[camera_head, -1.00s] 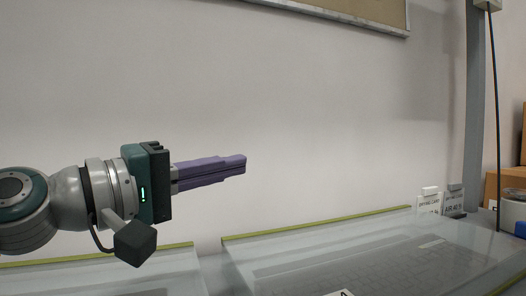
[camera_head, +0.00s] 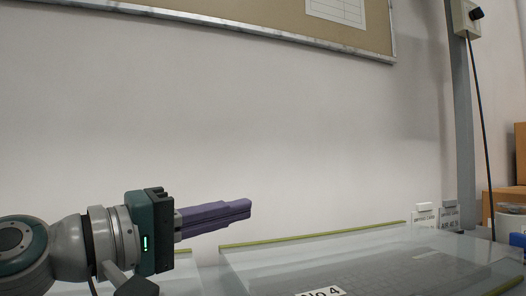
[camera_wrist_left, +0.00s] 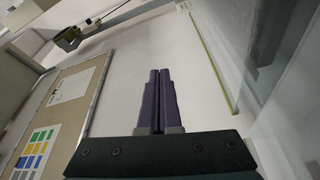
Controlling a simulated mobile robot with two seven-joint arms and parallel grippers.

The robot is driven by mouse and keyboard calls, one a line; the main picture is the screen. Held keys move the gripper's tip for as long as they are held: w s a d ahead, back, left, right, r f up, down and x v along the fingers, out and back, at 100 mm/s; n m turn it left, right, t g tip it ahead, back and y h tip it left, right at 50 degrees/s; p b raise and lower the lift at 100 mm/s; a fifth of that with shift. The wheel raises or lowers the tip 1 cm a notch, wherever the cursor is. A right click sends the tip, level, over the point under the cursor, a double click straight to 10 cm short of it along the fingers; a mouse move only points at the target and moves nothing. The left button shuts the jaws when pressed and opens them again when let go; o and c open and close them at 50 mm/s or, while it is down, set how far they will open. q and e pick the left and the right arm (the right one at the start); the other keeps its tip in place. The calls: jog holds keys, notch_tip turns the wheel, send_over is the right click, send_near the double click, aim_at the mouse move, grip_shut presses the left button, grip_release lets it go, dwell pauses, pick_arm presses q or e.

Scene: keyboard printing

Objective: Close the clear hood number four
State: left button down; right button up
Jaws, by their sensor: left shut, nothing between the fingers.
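The clear hood number four (camera_head: 385,246) lies at the lower right of the head view, a flat see-through panel with a yellow-green strip along its back edge. Its label, "No 4" (camera_head: 322,293), shows at the bottom edge. Keyboard-like rows show faintly through the panel. My left gripper (camera_head: 250,208) is shut and empty, with purple fingers pointing right. It is in front of the wall, above the hood's back left corner in the picture. In the left wrist view, the shut fingers (camera_wrist_left: 158,78) point at the wall, with clear panel at the right. My right gripper is out of view.
A second clear panel (camera_head: 185,275) lies at the lower left, partly behind my left arm. Small sign cards (camera_head: 425,218) stand at the hood's back right. A grey post with a hanging cable (camera_head: 484,140) and cardboard boxes (camera_head: 503,198) are at the right. A framed board (camera_head: 270,22) hangs above.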

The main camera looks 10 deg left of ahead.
pick_arm(q)
notch_tip(320, 180, up, 20)
jog(key=p, duration=0.8)
jog(key=shift+p, duration=0.4)
jog(key=s+d+f+m+g+y+p, duration=0.1)
jog(key=s+f+m+g+y+p, duration=0.55)
jog(key=s+f+p, duration=0.7)
jog(key=s+a+f+m+g+y+p, duration=0.2)
jog(key=s+a+g+p, duration=0.1)
jog(key=s, duration=0.5)
jog(key=s+a+f+m+g+y+p, duration=0.2)
jog(key=s+g+p, duration=0.1)
jog(key=s, duration=0.5)
notch_tip(320, 180, up, 38)
jog(key=p, duration=3.6)
jog(key=shift+w+p, duration=0.2)
jog(key=shift+p, duration=0.2)
jog(key=shift+a+f+t, duration=0.1)
jog(key=shift+t, duration=0.15)
